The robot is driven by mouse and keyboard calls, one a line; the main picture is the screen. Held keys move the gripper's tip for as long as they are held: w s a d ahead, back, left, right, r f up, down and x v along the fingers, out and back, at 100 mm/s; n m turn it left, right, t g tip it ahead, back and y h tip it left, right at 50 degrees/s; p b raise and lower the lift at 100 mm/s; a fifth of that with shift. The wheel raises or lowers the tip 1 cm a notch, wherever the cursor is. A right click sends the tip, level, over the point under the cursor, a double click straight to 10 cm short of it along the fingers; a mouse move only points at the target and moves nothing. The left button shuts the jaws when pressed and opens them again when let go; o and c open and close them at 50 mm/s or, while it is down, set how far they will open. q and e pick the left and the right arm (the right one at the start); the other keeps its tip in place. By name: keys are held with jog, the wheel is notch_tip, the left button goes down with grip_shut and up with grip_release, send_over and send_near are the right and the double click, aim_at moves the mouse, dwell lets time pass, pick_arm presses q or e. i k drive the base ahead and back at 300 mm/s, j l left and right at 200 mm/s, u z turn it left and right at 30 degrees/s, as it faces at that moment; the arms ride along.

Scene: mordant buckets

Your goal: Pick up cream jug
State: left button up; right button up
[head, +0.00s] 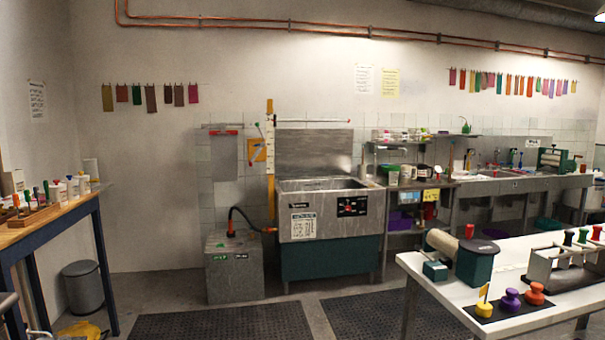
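I cannot make out a thing that is surely the cream jug. A pale cream container (408,171) stands among small items on the steel shelf unit right of the sink, too small to tell its shape. A cream cylinder (441,241) lies against a dark green block on the white table at the right and looks more like a roller. Neither my left nor my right gripper is in view.
A white table (420,264) with weights and devices stands at front right. A steel sink (331,204) and grey box (234,267) stand at the back wall. A blue-legged bench (45,222) and grey bin (84,286) are left. Dark floor mats (222,322) lie between.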

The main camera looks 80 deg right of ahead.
aim_at(406, 174)
jog(key=z, duration=3.5)
jog(key=i+j+u, duration=0.25)
jog(key=i, duration=0.25)
jog(key=i+j+u, duration=0.25)
jog(key=i, duration=0.25)
jog(key=i+u, duration=0.15)
jog(key=i, duration=0.95)
jog(key=i+u, duration=0.1)
jog(key=i, duration=0.95)
jog(key=i+l+z, duration=0.2)
jog(key=i+z, duration=0.2)
jog(key=i, duration=0.3)
jog(key=i+z, duration=0.4)
jog(key=i, duration=0.25)
jog(key=i+j+z, duration=0.2)
jog(key=i+z, duration=0.15)
jog(key=i, duration=0.6)
